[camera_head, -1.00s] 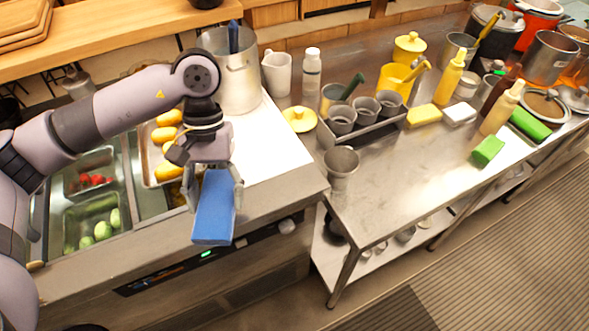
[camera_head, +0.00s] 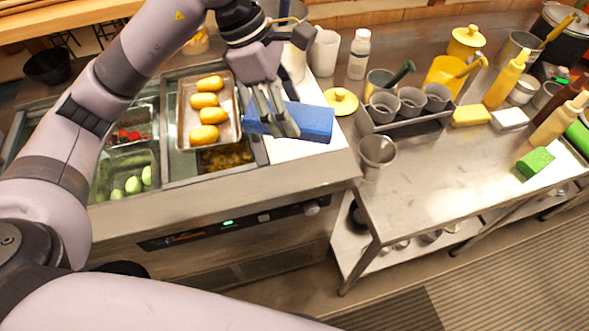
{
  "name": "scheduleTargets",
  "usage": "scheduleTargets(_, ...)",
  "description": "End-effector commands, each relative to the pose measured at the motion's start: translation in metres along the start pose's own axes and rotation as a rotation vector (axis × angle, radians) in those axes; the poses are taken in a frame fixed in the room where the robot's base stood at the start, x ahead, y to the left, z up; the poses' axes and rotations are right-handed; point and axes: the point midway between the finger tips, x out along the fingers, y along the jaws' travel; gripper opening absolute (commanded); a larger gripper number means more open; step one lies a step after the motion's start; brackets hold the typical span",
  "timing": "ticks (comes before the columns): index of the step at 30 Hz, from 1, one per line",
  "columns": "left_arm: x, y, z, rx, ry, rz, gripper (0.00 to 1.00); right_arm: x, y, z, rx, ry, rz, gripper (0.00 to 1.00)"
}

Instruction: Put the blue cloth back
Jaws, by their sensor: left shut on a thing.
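The blue cloth (camera_head: 312,122) is a blue block shape lying sideways over the white board at the right end of the prep counter. My left gripper (camera_head: 284,126) is shut on it near its left part, with the fingers pointing down. I cannot tell whether the cloth touches the board. My right gripper is not in view.
A tray of several yellow buns (camera_head: 207,112) and bins of vegetables (camera_head: 128,172) lie left of the cloth. A yellow lid (camera_head: 341,101), a rack of grey cups (camera_head: 411,104) and a metal cup (camera_head: 377,153) stand to the right. The steel table's (camera_head: 440,180) front middle is clear.

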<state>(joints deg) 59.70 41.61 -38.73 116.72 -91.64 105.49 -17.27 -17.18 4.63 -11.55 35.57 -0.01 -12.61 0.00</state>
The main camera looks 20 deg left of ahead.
Motion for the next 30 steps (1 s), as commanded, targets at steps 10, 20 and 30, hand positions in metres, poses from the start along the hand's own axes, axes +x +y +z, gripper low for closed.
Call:
scheduleTargets(10, -0.025, 0.011, 0.016, -0.382, -0.018, 0.153, 0.32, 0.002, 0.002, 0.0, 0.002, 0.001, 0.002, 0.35)
scheduleTargets(20, 0.016, 0.01, -0.001, -0.436, -0.017, 0.164, 0.32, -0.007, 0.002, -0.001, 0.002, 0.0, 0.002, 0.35)
scheduleTargets(30, 0.097, 0.01, -0.032, -0.434, -0.017, 0.163, 0.32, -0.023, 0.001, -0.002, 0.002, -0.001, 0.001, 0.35)
